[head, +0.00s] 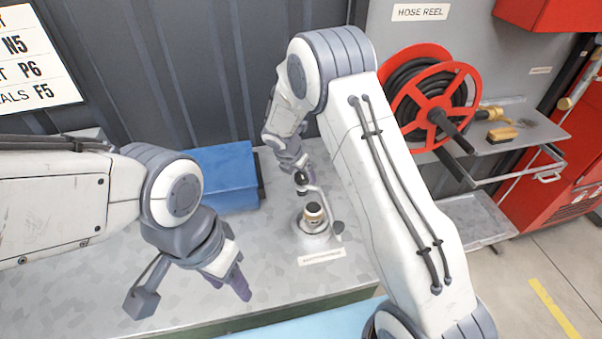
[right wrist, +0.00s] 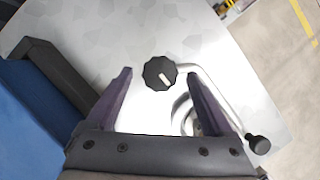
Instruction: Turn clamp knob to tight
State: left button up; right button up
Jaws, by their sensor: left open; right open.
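The clamp knob (right wrist: 160,73) is black and lobed with a pale pointer mark, seen from above in the right wrist view. It sits between and just beyond the fingertips of my right gripper (right wrist: 160,80), which is open. A bent metal bar with a black ball end (right wrist: 258,144) runs past the right finger. My left gripper (head: 241,284) is open and empty above the bench at the left.
The grey bench top (head: 80,290) is mostly clear around the fixture. A blue box (head: 222,172) stands at the back, left of my right gripper. A red hose reel (head: 432,100) and a metal shelf (head: 520,137) are at the right.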

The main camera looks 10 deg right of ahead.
jog(key=shift+w+d+f, duration=0.1)
jog(key=shift+f, duration=0.3)
jog(key=c, duration=1.4)
jog(key=shift+o, duration=0.2)
